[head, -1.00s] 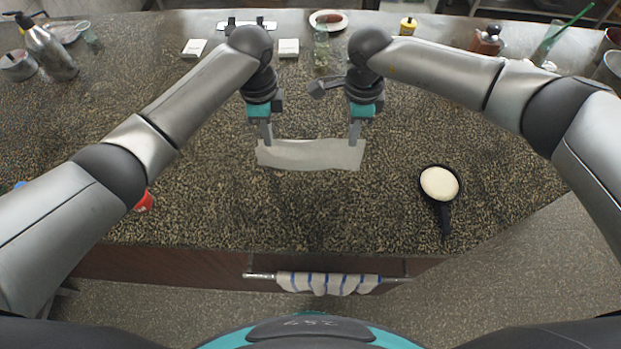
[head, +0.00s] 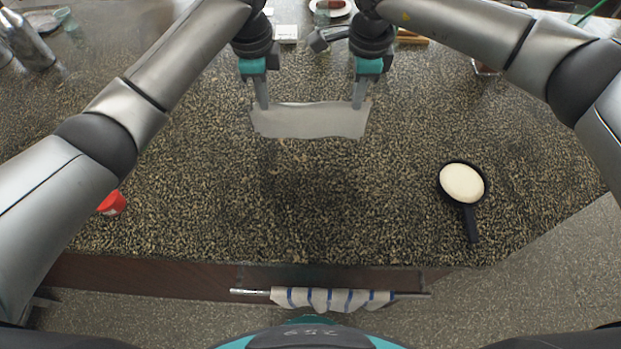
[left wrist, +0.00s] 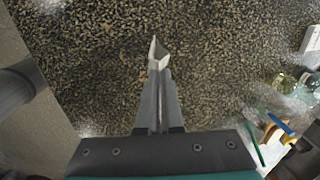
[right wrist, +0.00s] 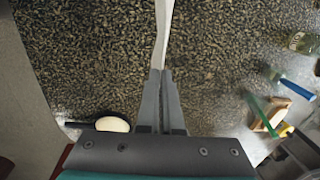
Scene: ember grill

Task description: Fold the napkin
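The napkin (head: 310,120) is a pale grey cloth hanging between my two grippers above the speckled counter in the head view, with a dark shadow below it. My left gripper (head: 263,104) is shut on its left upper corner. My right gripper (head: 358,104) is shut on its right upper corner. In the left wrist view a small fold of the napkin (left wrist: 158,54) sticks out past the closed fingertips (left wrist: 159,72). In the right wrist view the napkin (right wrist: 163,30) shows as a narrow strip running from the closed fingertips (right wrist: 160,74).
A black pan (head: 468,216) with a round white item (head: 461,183) stands on the right of the counter (head: 300,220). A red object (head: 113,203) lies at the left. A striped towel (head: 330,299) hangs on the front rail. The middle counter is clear.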

